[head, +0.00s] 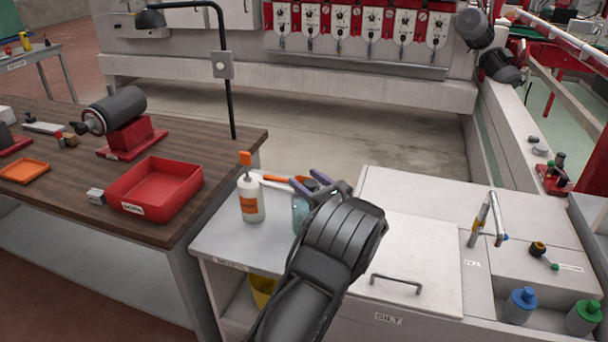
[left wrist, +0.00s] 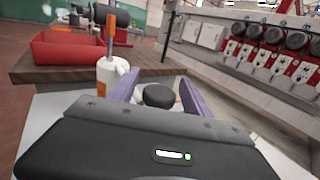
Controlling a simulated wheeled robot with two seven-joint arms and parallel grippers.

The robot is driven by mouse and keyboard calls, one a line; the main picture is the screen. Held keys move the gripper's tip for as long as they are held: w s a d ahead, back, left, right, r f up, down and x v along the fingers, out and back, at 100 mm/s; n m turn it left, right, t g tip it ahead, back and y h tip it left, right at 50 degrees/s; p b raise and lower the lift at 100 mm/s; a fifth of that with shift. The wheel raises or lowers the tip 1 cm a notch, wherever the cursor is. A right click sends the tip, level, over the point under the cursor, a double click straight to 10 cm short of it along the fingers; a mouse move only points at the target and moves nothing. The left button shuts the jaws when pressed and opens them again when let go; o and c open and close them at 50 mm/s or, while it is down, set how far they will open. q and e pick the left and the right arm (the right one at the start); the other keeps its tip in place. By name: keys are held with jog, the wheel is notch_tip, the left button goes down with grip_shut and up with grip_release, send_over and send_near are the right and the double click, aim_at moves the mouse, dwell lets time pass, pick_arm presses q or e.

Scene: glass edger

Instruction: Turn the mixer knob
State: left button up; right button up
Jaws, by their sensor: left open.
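A small knob (head: 537,248) with a black and yellow head and a green end sits on the white counter at the right, beside a label; I take it for the mixer knob. A bent metal tap (head: 487,220) stands left of it. My left gripper (head: 312,183) is open over the small side table, well left of the knob. A teal bottle (head: 299,212) stands by it, partly hidden. In the left wrist view, a black cap (left wrist: 158,95) shows between the purple fingers; I cannot tell whether they touch it. My right gripper is not in view.
A white bottle (head: 250,200) with an orange top stands left of my gripper. A red bin (head: 156,189) lies on the wooden bench. A lid with a handle (head: 397,284) lies between gripper and tap.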

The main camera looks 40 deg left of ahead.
pick_arm(q)
jog(key=shift+w+a, duration=0.2)
jog(key=shift+a, duration=0.45)
grip_shut()
jog(key=shift+f, duration=0.1)
